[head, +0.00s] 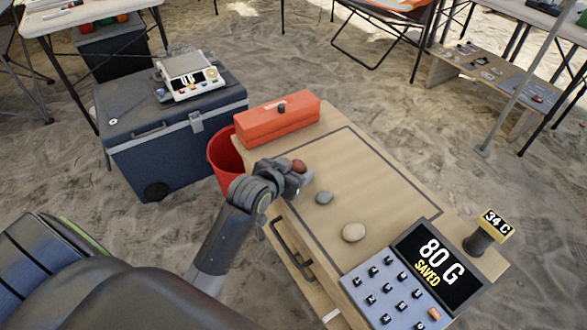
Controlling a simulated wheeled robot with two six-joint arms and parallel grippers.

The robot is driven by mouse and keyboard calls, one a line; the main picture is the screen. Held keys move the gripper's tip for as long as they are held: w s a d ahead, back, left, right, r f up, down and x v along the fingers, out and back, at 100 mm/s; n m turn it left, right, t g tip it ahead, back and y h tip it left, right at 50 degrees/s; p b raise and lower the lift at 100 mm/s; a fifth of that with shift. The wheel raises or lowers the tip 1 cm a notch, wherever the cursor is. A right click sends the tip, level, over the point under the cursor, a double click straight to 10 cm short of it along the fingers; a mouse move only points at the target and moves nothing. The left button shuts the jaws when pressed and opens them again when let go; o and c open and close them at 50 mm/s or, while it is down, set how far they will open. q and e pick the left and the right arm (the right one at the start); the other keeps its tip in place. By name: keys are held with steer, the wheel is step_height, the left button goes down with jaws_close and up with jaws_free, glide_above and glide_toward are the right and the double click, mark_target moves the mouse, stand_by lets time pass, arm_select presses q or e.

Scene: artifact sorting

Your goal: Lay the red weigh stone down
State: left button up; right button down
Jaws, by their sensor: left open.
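The red weigh stone (299,166) is a small dark red oval at the far side of my left gripper (297,178), close against its fingers. The gripper's jaws are open. It is over the left edge of the wooden table top (350,170). The gripper hides the stone's underside, so I cannot tell whether it rests fully on the wood. A grey stone (324,198) and a larger beige stone (353,232) lie on the wood to the lower right. My right gripper is not in view.
An orange-red box (277,119) stands at the table's back end. A red bucket (222,160) is beside the table at left. A keypad with an "80 G SAVED" display (438,265) and a "34 C" sign (495,225) fill the near end. The outlined middle right is clear.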

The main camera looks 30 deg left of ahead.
arm_select(q)
steer(key=shift+s+r, duration=0.15)
steer(key=shift+r, duration=0.1)
steer(key=p+v, duration=0.2)
steer(key=v, duration=0.9)
steer(key=shift+s+p, duration=0.35)
steer(key=shift+p, duration=0.05)
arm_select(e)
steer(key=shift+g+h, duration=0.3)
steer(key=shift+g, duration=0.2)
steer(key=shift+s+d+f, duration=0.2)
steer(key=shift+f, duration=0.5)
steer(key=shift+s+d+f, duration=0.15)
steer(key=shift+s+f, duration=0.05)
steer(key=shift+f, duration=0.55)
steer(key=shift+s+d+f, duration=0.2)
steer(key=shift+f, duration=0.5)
arm_select(q)
steer(key=shift+r, duration=0.1)
